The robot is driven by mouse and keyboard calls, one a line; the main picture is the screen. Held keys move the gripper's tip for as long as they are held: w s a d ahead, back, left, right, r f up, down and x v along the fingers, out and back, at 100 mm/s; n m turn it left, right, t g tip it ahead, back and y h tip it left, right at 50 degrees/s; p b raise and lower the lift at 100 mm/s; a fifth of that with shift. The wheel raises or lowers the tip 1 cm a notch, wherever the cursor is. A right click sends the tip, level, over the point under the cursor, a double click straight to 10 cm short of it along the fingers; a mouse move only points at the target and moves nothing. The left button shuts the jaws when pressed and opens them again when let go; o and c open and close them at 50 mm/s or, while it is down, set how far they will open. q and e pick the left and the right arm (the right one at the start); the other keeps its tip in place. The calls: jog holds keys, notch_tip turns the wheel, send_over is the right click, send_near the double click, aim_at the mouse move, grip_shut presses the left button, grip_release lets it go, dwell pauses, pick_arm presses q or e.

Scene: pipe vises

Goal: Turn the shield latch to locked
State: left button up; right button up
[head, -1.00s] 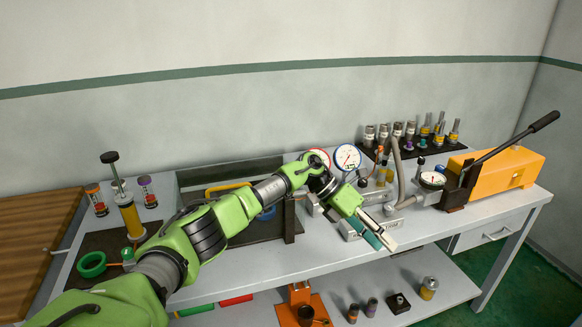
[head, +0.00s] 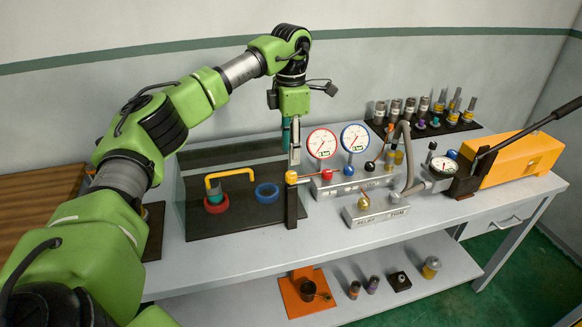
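The shield is a clear panel with a yellow handle (head: 228,176) over a dark base plate (head: 240,222). At its right end stands a dark post (head: 291,208) with a small orange-yellow block (head: 291,177) at the top, which looks like the shield latch; its turn position is too small to read. My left gripper (head: 291,160) points down just above this block, with its teal and pale fingers side by side. I cannot tell whether they touch the block or how wide the gap between them is. My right gripper is not in view.
Right of the post, a manifold with a red knob (head: 327,174) and a blue knob (head: 348,170) stands close by, below the red-rimmed gauge (head: 322,143) and the blue-rimmed gauge (head: 355,138). A relief block (head: 375,208) sits in front. The bench front (head: 330,240) is clear.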

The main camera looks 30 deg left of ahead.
aim_at(291, 174)
pick_arm(q)
notch_tip(291, 174, down, 6)
jog(key=shift+p, duration=0.75)
jog(key=shift+f, duration=0.75)
grip_shut()
